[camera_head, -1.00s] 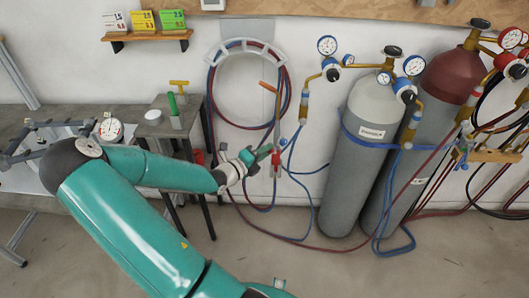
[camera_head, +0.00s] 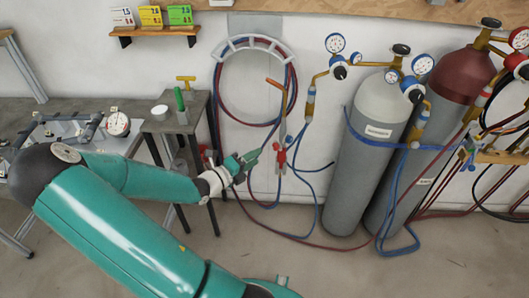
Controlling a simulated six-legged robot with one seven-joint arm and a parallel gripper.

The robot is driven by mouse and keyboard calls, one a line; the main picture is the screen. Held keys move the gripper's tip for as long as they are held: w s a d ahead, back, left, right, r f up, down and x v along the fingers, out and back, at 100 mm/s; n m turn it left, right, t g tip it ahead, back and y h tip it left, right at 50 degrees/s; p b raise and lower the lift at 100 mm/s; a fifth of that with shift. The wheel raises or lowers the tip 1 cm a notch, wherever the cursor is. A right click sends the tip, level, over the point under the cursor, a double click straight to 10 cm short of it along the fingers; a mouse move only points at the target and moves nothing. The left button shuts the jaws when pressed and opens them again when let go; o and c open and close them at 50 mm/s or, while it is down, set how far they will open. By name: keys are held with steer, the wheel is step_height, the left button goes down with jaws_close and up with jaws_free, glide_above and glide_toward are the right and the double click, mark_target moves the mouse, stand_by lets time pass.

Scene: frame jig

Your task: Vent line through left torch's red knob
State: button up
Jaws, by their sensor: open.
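The left torch (camera_head: 282,130) hangs upright on the wall below the hose rack, with an orange tip at its top. Its red knob (camera_head: 281,157) is at the lower end, where the red and blue hoses hang down. My gripper (camera_head: 256,157) is just left of the red knob, open and apart from it in the picture. Its fingers point up and to the right, toward the torch. The fingers are small here, and the depth gap to the knob cannot be told.
A grey gas cylinder (camera_head: 365,160) and a red-topped cylinder (camera_head: 462,75) stand at the right with gauges. Coiled hoses hang on a white rack (camera_head: 252,43). A small dark table (camera_head: 160,126) stands left of the torch. Hoses trail on the floor.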

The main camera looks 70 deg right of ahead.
steer(key=v, duration=0.6)
stand_by(0.3)
steer(key=shift+a, duration=0.1)
steer(key=w+a+r+m+t+y, duration=0.25)
steer(key=w+a+m+y, duration=0.2)
steer(key=a+m, duration=0.45)
steer(key=w+a+r+m+t+y, duration=0.2)
steer(key=w+a+m+t+y, duration=0.25)
steer(key=a+m, duration=0.5)
steer(key=a+r+m+t+y, duration=0.3)
steer(key=a+r, duration=0.5)
steer(key=a, duration=0.3)
steer(key=a+r+m+t+y, duration=0.3)
steer(key=a+r, duration=0.5)
steer(key=a, duration=0.3)
steer(key=shift+s+r+m+t, duration=0.2)
steer(key=shift+s+m+t, duration=0.1)
steer(key=shift+m+t, duration=0.7)
